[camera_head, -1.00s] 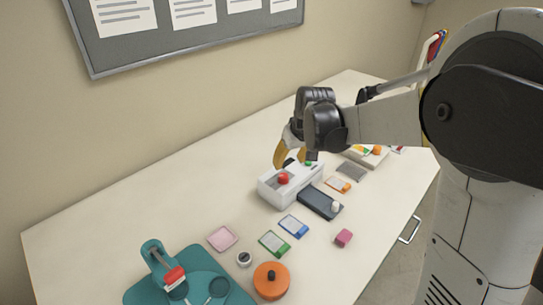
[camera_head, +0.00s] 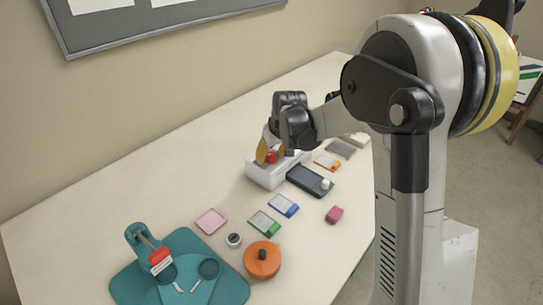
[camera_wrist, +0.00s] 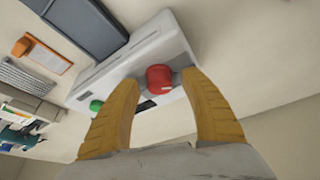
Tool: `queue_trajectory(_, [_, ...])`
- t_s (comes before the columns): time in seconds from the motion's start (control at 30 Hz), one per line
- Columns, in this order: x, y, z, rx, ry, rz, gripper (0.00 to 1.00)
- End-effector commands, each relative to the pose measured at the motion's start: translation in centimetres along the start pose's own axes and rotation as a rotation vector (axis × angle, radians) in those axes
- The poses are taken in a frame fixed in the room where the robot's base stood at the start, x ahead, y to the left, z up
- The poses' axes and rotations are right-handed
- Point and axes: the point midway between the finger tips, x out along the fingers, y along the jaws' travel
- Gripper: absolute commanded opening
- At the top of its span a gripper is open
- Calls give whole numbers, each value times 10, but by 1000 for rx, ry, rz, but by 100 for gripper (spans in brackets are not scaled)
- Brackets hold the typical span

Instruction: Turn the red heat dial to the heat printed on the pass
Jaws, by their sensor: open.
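The red heat dial (camera_head: 271,157) sits on top of the white laminator (camera_head: 266,174). In the wrist view the dial (camera_wrist: 159,78) lies between the two yellow fingertips of my gripper (camera_wrist: 160,84). My gripper (camera_head: 270,153) is open, with a finger on each side of the dial. I cannot tell whether either finger touches it. A green button (camera_wrist: 96,105) is also on the laminator. Cards with orange (camera_head: 327,162), blue (camera_head: 283,205) and green (camera_head: 264,223) edges lie on the table. Their print is too small to read, and I cannot tell which is the pass.
A dark device (camera_head: 309,181) with a white knob lies beside the laminator. The table's back left is clear.

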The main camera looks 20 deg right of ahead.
Motion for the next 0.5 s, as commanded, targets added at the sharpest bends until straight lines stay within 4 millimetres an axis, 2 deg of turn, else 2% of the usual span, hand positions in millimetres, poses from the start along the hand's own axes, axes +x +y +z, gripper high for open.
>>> queue_trajectory(0.03, [0,0,0,0,0,0,51])
queue_trajectory(0.2, [0,0,0,0,0,0,0])
queue_trajectory(0.5, [0,0,0,3,0,1,0])
